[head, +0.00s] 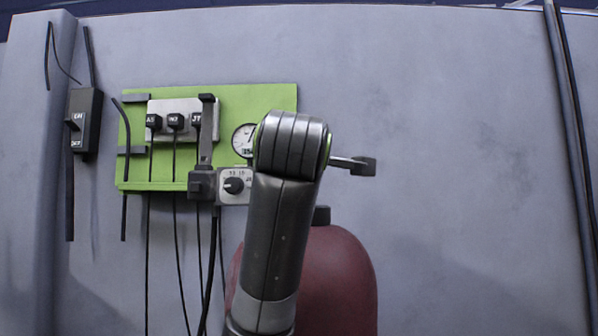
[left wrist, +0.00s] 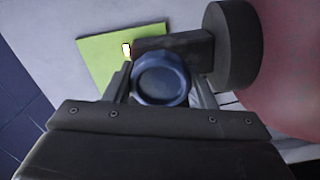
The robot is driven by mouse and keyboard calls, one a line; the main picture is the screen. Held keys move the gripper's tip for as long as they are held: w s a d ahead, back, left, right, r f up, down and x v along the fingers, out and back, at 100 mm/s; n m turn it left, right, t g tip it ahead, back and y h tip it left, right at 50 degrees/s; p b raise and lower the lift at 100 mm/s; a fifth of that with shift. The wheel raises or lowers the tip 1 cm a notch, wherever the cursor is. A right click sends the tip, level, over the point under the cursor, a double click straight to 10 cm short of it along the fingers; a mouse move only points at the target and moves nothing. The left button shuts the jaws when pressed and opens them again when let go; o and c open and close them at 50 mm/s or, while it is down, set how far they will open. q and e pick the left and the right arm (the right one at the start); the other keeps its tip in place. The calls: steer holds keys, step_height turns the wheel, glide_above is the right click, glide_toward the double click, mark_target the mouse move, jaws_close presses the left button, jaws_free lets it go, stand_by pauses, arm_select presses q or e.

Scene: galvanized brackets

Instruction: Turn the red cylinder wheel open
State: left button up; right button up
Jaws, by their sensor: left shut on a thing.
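The red cylinder (head: 340,280) stands against the grey wall, partly behind my arm. Its rounded red side also fills the right of the left wrist view (left wrist: 292,50). There a dark round collar (left wrist: 232,45) joins it to a dark valve body (left wrist: 178,46). A ribbed wheel (left wrist: 161,79), blue in this view, sits on the valve. My left gripper (left wrist: 162,86) has one finger on each side of the wheel and is shut on it. In the head view, the wheel and the gripper's fingers are hidden behind my arm. My right gripper is not in view.
A green panel (head: 270,105) with switches, a gauge (head: 243,140) and a dial box (head: 235,186) hangs behind my arm. Black cables run down from it. A black switch box (head: 86,124) is at left. A small dark-ended rod (head: 362,166) sticks out right. The right wall is clear.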

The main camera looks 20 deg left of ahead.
arm_select(q)
steer(key=n, duration=0.2)
steer(key=n+b, duration=0.1)
steer(key=n, duration=0.2)
steer(key=shift+f+n, duration=0.2)
steer(key=shift+n, duration=0.1)
steer(key=n, duration=0.4)
steer(key=shift+f+n, duration=0.15)
steer(key=shift+n, duration=0.25)
steer(key=shift+w+b, duration=0.1)
steer(key=shift+b, duration=0.2)
steer(key=o, duration=1)
steer(key=shift+c, duration=0.2)
steer(key=shift+s, duration=0.2)
